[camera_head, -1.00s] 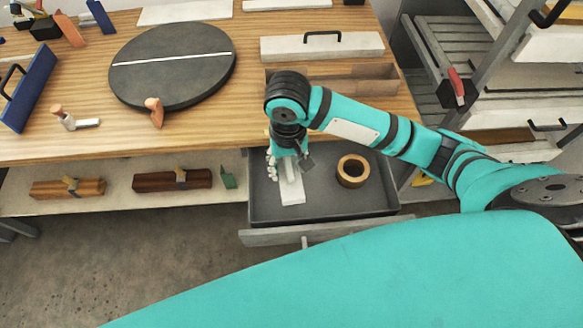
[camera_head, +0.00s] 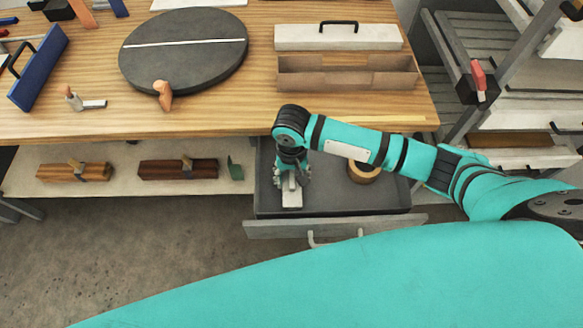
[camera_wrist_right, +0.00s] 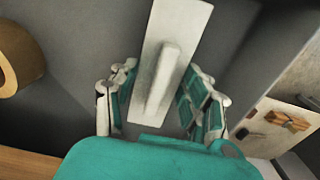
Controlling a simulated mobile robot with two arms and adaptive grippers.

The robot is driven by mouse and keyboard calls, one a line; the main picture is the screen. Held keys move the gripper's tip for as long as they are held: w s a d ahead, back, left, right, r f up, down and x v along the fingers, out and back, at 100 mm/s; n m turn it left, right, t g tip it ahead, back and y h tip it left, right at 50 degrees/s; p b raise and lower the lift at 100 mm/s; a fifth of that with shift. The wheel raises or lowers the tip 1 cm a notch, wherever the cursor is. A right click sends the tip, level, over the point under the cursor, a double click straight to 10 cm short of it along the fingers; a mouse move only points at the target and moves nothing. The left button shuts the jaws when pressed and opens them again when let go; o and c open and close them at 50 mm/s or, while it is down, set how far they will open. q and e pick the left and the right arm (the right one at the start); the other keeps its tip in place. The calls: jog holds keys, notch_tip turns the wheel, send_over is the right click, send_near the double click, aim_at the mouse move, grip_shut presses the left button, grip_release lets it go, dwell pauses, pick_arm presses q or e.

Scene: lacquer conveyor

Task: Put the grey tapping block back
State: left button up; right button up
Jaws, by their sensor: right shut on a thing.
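The grey tapping block, a pale flat slab with a raised ridge, is at the left side of the open drawer (camera_head: 345,203) in the head view (camera_head: 291,202). It fills the middle of the right wrist view (camera_wrist_right: 172,30), with its ridge between the fingers. My right gripper (camera_head: 290,181) points down into the drawer and is shut on the block; its fingers also show on both sides in the wrist view (camera_wrist_right: 160,108). I cannot tell whether the block touches the drawer floor. My left gripper is not in view.
A roll of tape (camera_head: 364,174) lies in the drawer, partly behind my right forearm; the drawer floor between is clear. On the tabletop above are a dark round disc (camera_head: 184,65) and an open wooden tray (camera_head: 346,80). Wooden bars (camera_head: 178,169) lie on the lower shelf.

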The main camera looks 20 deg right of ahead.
jog(key=shift+w+d+f, duration=0.2)
jog(key=shift+w+f, duration=0.1)
jog(key=shift+w, duration=0.4)
jog(key=shift+w+d+f, duration=0.15)
jog(key=shift+w+f, duration=0.15)
jog(key=shift+w, duration=0.35)
jog(key=shift+s, duration=0.1)
jog(key=o, duration=1.3)
jog(key=shift+f, duration=0.1)
notch_tip(320, 180, up, 12)
jog(key=shift+r+p, duration=0.15)
jog(key=shift+p, duration=0.35)
